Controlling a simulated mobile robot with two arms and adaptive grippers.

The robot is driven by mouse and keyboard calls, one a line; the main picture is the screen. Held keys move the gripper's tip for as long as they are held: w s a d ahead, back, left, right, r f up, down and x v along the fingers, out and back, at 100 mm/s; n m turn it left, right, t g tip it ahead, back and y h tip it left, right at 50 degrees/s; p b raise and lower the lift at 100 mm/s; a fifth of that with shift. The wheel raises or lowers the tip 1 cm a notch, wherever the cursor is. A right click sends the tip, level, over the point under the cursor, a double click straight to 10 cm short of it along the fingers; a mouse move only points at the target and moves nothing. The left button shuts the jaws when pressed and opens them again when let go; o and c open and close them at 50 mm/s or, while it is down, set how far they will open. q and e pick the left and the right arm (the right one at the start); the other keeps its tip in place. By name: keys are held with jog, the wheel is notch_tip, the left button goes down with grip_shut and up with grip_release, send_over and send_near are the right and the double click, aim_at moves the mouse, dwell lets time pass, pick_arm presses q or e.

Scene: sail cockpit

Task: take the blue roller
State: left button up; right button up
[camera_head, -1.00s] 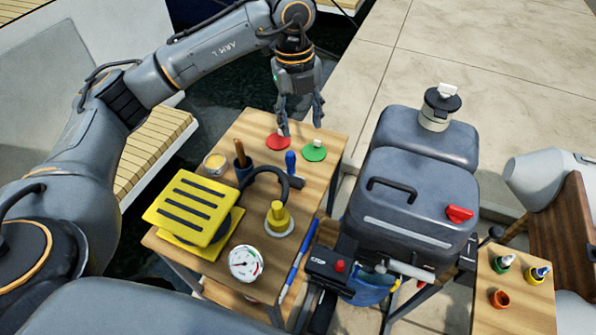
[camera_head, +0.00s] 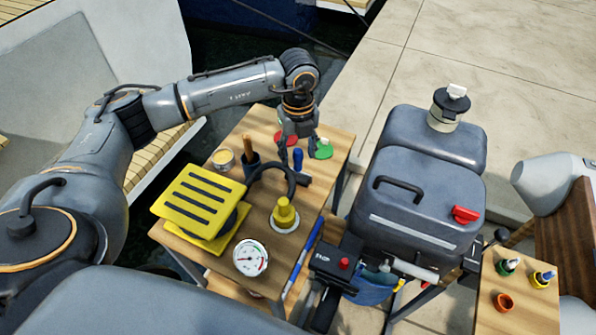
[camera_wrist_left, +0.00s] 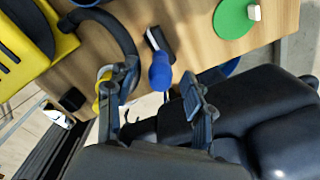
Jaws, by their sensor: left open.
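A blue, rounded upright piece, which I take for the blue roller (camera_head: 298,159), is on the wooden table near a small black block. In the left wrist view the blue roller (camera_wrist_left: 160,72) shows its rounded end, just beyond the gap between the fingertips. My left gripper (camera_head: 297,148) points down above it, near the red and green discs. It also shows in the left wrist view (camera_wrist_left: 155,92), open and empty, a finger on each side. Whether a finger touches the roller I cannot tell. My right gripper is not in view.
A black curved handle (camera_head: 261,172), a yellow knob (camera_head: 285,213), a yellow slotted block (camera_head: 200,200) and a white gauge (camera_head: 250,257) crowd the table. The green disc (camera_head: 323,149) lies close behind. A grey tank (camera_head: 415,205) stands right of the table.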

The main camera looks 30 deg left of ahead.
aim_at(298, 167)
pick_arm(q)
jog(key=shift+f, duration=1.35)
jog(key=shift+w, duration=0.1)
grip_shut()
